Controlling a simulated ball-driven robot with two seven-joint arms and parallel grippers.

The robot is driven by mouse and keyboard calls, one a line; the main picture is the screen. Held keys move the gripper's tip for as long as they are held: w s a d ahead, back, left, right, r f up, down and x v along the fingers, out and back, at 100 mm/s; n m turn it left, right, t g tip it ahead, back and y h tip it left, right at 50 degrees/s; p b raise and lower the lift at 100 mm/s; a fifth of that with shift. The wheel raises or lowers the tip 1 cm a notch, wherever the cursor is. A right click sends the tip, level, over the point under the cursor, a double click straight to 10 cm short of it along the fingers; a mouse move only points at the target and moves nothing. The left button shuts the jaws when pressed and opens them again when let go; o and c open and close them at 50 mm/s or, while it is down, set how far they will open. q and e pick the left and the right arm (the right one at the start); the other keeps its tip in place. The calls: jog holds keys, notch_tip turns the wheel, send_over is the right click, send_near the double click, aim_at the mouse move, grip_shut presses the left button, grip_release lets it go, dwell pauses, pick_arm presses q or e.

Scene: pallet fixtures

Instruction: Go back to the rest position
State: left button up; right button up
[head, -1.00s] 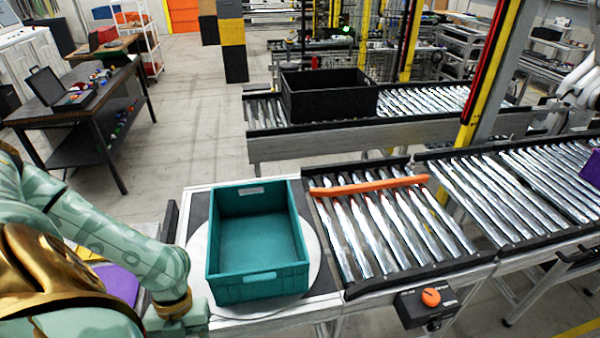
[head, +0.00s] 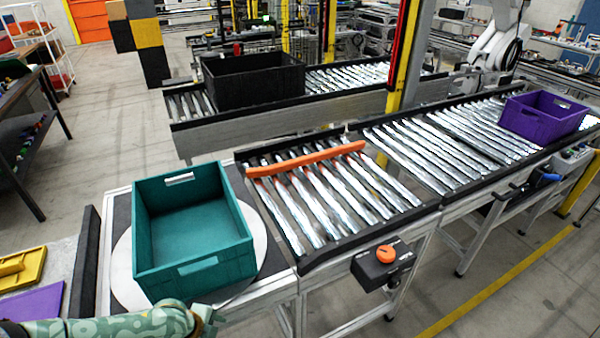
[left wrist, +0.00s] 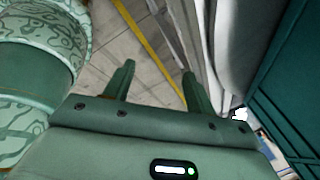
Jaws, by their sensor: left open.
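My left gripper (left wrist: 158,85) shows in the left wrist view with its two fingers apart and nothing between them. Bare floor with a yellow line lies behind the fingers. In the head view my left arm reaches in at the bottom left, and its fingers cannot be made out there. An empty teal crate (head: 222,270) stands upright on a round white turntable, just above and beside my left arm. The crate's wall also shows at the right of the left wrist view (left wrist: 290,90). My right gripper is in neither view.
A roller conveyor with an orange bar (head: 306,159) adjoins the turntable (head: 122,272). A purple crate (head: 543,117) sits farther right on the rollers. A black crate (head: 252,82) stands on the rear conveyor. An orange knob box (head: 383,264) juts from the front. Open floor lies at lower right.

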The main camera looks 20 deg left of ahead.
pick_arm(q)
jog(key=s+d+f+n+y+b, duration=0.1)
jog(key=s+f+n+b, duration=0.35)
jog(key=f, duration=0.65)
jog(key=s+d+f+n+y+b, duration=0.1)
jog(key=s+f+n+b, duration=0.2)
jog(key=s+f, duration=0.55)
jog(key=s+d+f+n+g+b, duration=0.1)
jog(key=s+d+f+n+b, duration=0.1)
jog(key=s+d+f, duration=0.2)
jog(key=s+d+f+n+g+b, duration=0.1)
jog(key=s+d+f+n+g, duration=0.1)
jog(key=s+d+f, duration=0.3)
jog(key=s+f+n, duration=0.1)
jog(key=s+f, duration=0.2)
jog(key=s, duration=0.3)
jog(key=shift+f+b, duration=0.3)
jog(key=shift+b, duration=0.1)
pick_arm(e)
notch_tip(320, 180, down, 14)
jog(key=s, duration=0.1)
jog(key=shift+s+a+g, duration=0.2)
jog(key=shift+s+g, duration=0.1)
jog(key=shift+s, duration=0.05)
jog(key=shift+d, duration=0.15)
